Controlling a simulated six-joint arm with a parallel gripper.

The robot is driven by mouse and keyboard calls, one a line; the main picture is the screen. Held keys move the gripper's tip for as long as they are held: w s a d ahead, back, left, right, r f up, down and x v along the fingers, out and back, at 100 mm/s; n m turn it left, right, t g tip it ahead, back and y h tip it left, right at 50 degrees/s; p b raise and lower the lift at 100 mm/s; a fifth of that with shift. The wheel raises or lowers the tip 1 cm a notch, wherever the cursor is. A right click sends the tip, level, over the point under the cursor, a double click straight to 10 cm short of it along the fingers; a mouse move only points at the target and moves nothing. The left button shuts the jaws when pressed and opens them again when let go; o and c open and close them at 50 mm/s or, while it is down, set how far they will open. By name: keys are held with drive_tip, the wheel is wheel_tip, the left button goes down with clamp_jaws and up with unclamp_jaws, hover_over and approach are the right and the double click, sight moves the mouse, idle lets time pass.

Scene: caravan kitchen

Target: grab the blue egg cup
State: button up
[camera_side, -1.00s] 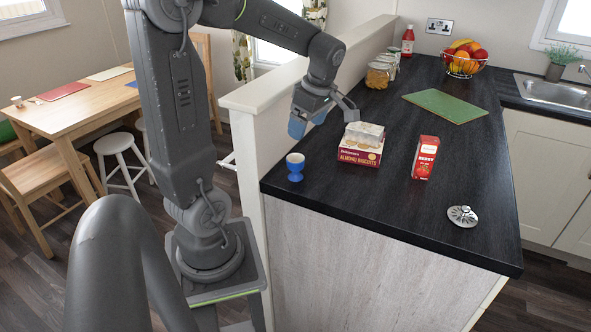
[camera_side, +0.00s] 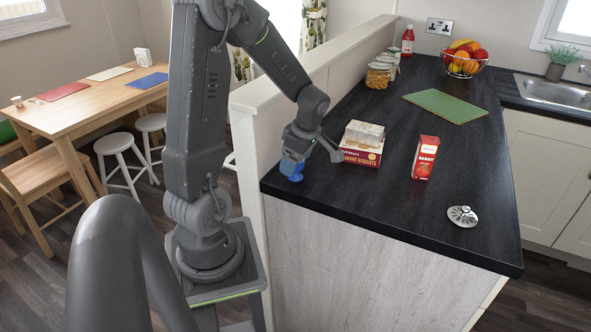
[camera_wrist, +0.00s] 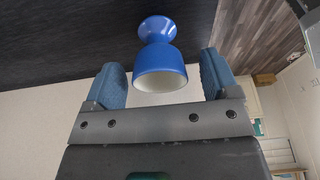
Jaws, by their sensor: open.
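The blue egg cup (camera_side: 296,178) stands at the near left corner of the dark worktop (camera_side: 390,201). In the side view its upper part is hidden by my gripper (camera_side: 307,163), which is right at it. In the wrist view the egg cup (camera_wrist: 160,62) shows its white inside and round foot. Its bowl lies between the two blue finger pads of my gripper (camera_wrist: 163,78), with a gap on each side. My gripper is open and holds nothing.
A red carton (camera_side: 425,157) and a metal disc (camera_side: 462,216) are further right. A low white wall (camera_side: 262,128) runs along the left. The worktop edge is close by.

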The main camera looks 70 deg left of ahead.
drive_tip(key=shift+x, duration=1.2)
drive_tip(key=c, duration=1)
